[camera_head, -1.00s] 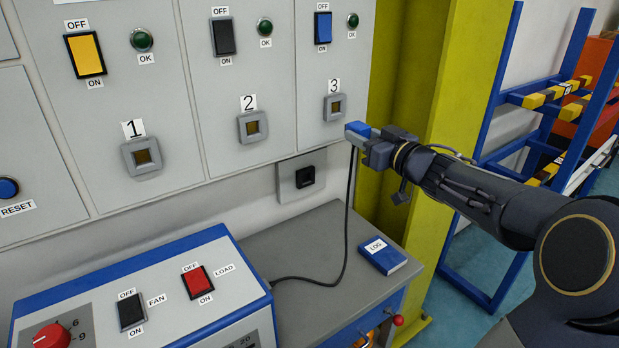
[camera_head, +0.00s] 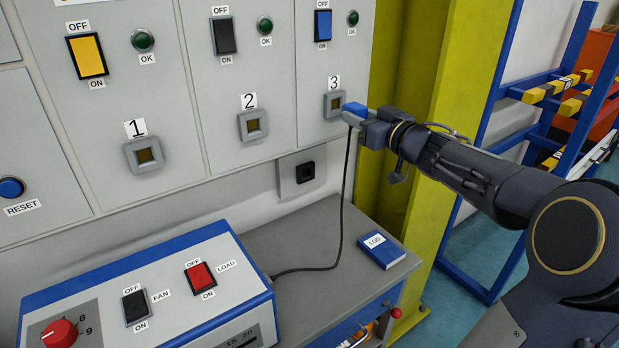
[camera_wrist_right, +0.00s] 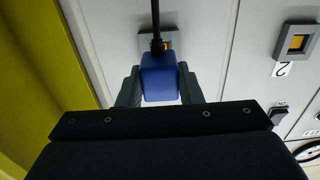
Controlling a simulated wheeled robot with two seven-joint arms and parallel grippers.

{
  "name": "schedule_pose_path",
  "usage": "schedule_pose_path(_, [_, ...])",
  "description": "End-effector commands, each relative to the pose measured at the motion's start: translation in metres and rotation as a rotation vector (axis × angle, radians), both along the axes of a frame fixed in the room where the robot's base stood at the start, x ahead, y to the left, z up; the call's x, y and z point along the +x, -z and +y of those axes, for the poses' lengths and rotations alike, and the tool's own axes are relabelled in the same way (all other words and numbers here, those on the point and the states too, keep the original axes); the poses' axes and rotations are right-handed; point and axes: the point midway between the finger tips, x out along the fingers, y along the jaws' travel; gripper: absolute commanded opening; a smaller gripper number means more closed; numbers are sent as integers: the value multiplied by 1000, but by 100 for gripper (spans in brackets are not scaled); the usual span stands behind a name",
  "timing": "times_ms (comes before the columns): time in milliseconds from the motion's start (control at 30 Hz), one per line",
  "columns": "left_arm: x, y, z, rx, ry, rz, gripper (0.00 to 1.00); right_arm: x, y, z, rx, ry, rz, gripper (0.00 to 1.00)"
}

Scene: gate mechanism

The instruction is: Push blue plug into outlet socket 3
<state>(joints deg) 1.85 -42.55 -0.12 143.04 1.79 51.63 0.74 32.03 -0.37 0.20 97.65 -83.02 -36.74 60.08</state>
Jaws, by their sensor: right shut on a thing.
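The blue plug (camera_head: 355,109) is held in my right gripper (camera_head: 357,117), with its black cable hanging down from it. The plug (camera_wrist_right: 159,77) also shows between both fingers in the right wrist view. Outlet socket 3 (camera_head: 334,104) is a grey square frame with a dark yellowish opening, under the label 3. The plug is just right of and in front of the socket; I cannot tell whether they touch. In the right wrist view the plug and cable partly hide the socket (camera_wrist_right: 172,41) behind them. My left gripper is not in view.
Socket 2 (camera_head: 253,126) and socket 1 (camera_head: 144,155) are to the left. A yellow-green column (camera_head: 413,190) stands close behind my right forearm. Below are the grey table (camera_head: 315,240), a blue LOG book (camera_head: 381,251) and the switch box (camera_head: 165,285). The cable runs to the switch box.

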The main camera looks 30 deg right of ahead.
Motion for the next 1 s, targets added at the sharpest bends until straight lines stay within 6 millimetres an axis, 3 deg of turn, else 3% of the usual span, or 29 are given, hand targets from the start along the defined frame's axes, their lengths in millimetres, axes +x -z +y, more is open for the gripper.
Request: schedule_pose_path(1000, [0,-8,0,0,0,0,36,24,0,2,0,0,-1,9])
